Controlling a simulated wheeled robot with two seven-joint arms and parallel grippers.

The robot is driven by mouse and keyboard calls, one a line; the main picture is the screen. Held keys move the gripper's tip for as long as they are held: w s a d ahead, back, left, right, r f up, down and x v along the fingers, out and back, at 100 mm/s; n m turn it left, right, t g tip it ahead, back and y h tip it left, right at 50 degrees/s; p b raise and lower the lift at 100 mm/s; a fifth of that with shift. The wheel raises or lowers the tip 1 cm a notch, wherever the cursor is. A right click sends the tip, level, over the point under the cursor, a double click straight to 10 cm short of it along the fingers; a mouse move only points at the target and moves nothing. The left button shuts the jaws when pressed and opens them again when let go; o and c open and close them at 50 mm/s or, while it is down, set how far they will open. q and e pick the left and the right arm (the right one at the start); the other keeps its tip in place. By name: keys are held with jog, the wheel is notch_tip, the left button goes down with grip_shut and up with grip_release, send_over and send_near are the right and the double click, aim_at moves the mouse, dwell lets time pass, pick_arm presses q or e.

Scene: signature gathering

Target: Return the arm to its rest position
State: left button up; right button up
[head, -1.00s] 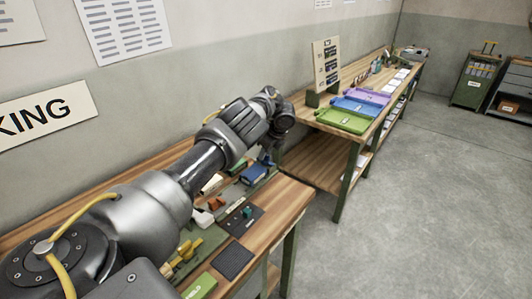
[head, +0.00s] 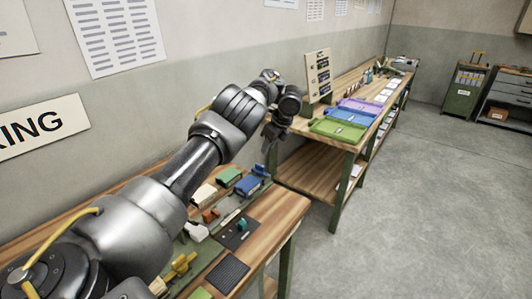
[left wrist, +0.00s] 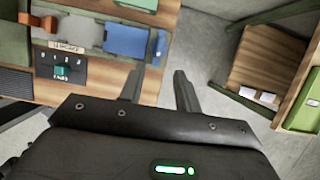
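My left arm (head: 195,160) is grey and reaches from the lower left over the near wooden bench. My left gripper (head: 270,146) points down near the bench's far end. In the left wrist view, its two dark fingers (left wrist: 159,88) are apart with nothing between them, so it is open and empty. A blue block-like item (head: 250,186) lies on the bench close below the gripper; it also shows in the left wrist view (left wrist: 126,42). My right gripper is in neither view.
The near bench (head: 283,207) carries a dark panel with a green knob (head: 241,224), a white item (head: 203,194) and a yellow piece (head: 181,264). A farther bench (head: 340,142) holds green (head: 338,130), blue and purple trays. The floor at right is clear.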

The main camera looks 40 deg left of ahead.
aim_at(261, 166)
pick_arm(q)
jog(key=shift+d+r, duration=0.1)
jog(key=shift+r, duration=0.2)
jog(key=x, duration=1)
jog(key=shift+f, duration=0.4)
jog(key=shift+w, duration=0.1)
